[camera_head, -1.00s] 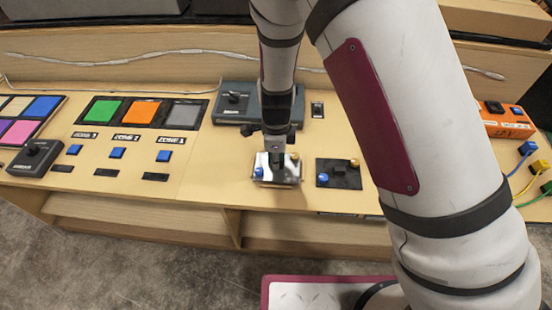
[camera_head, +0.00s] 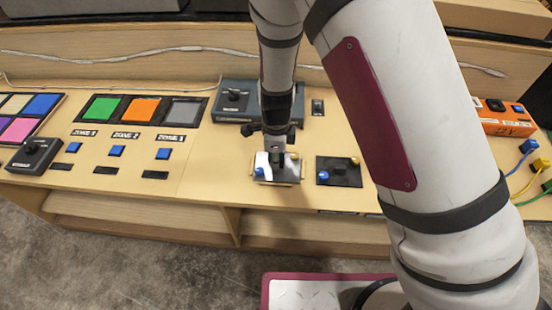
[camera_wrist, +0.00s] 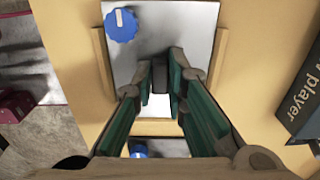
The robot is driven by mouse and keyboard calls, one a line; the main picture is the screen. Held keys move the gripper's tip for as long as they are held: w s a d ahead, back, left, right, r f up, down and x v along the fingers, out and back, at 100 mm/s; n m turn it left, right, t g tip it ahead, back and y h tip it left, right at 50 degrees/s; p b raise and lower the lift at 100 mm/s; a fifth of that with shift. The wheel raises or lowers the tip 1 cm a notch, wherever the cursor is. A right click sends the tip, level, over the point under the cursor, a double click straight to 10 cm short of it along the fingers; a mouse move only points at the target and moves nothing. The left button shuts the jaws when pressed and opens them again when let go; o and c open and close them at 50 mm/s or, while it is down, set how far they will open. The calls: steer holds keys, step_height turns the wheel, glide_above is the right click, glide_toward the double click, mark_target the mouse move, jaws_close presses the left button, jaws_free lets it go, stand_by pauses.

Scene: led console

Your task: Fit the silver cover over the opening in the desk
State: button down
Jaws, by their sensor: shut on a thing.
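In the wrist view, the teal-padded fingers (camera_wrist: 163,85) are shut on the dark handle of the silver cover (camera_wrist: 185,20). The opening is not visible; the plate and fingers hide what is beneath. I cannot tell whether the plate is fully seated.
A black panel (camera_head: 345,178) with blue and gold knobs lies just right of the cover. A grey box (camera_head: 232,100) stands behind to the left. Zone buttons and coloured panels (camera_head: 145,110) fill the left. An orange box (camera_head: 505,118) and cables are at right.

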steer(key=c, duration=1.5)
jaws_free()
steer(key=shift+c, duration=0.2)
step_height(320, 180, up, 12)
steer(key=s+d+r+n+y, duration=0.1)
steer(key=s+d+r+n, duration=0.15)
steer(key=r, duration=0.25)
steer(key=s+d+r+n, duration=0.1)
steer(key=d+r+n, duration=0.1)
steer(key=d+r, duration=0.3)
steer(key=s+d+r+n+t, duration=0.2)
steer(key=s+d+r+n, duration=0.4)
steer(key=s, duration=0.3)
steer(key=s+d+r+n+t+h+p, duration=0.1)
steer(key=s+d+r+n+t, duration=0.1)
steer(key=s+d+r+n, duration=0.5)
steer(key=s+n, duration=0.1)
steer(key=s, duration=0.2)
steer(key=shift+d, duration=0.15)
